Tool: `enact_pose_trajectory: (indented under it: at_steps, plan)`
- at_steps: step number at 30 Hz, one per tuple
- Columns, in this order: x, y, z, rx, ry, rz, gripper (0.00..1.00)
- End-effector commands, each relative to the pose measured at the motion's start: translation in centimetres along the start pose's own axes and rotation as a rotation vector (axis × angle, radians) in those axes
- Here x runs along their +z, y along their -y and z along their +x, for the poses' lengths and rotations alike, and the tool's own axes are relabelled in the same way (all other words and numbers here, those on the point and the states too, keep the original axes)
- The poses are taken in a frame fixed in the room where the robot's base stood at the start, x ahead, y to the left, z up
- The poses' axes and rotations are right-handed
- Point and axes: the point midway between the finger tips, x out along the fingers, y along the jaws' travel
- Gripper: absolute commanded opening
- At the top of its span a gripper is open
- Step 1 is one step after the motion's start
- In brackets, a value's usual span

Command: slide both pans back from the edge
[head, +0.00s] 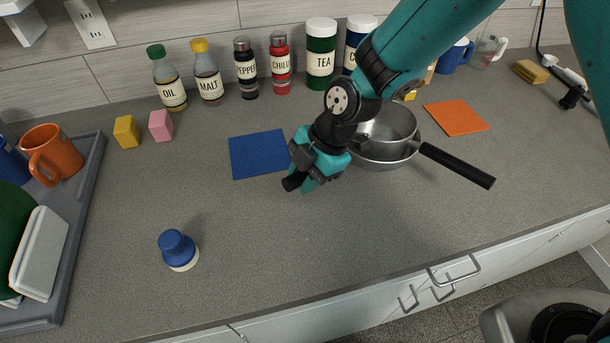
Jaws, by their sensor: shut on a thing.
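Two grey metal pans are at the middle right of the counter. The lower pan (385,163) has a long black handle (457,165) pointing right toward the counter's front edge. The smaller upper pan (392,120) appears inside or just above it; I cannot tell whether they touch. My gripper (305,177) is left of both pans, shut on a black handle whose end (292,183) sticks out to the left. This handle seems to belong to the upper pan; my wrist and arm hide the join.
A blue mat (258,155) and an orange mat (456,117) lie flat on the counter. A grey tray (78,215) is far left. Bottles and canisters (320,55) line the wall. The front middle is clear.

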Motion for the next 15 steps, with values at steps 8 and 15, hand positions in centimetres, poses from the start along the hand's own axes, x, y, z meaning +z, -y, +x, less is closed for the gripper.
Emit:
enact_pose_trajectory:
  at_steps: [8,15]
  plan:
    - [-0.58,-0.3,0.2,-0.001,-0.003,-0.013,0.0]
    - [-0.54,-0.25,0.2,-0.002,-0.002,-0.011,0.59]
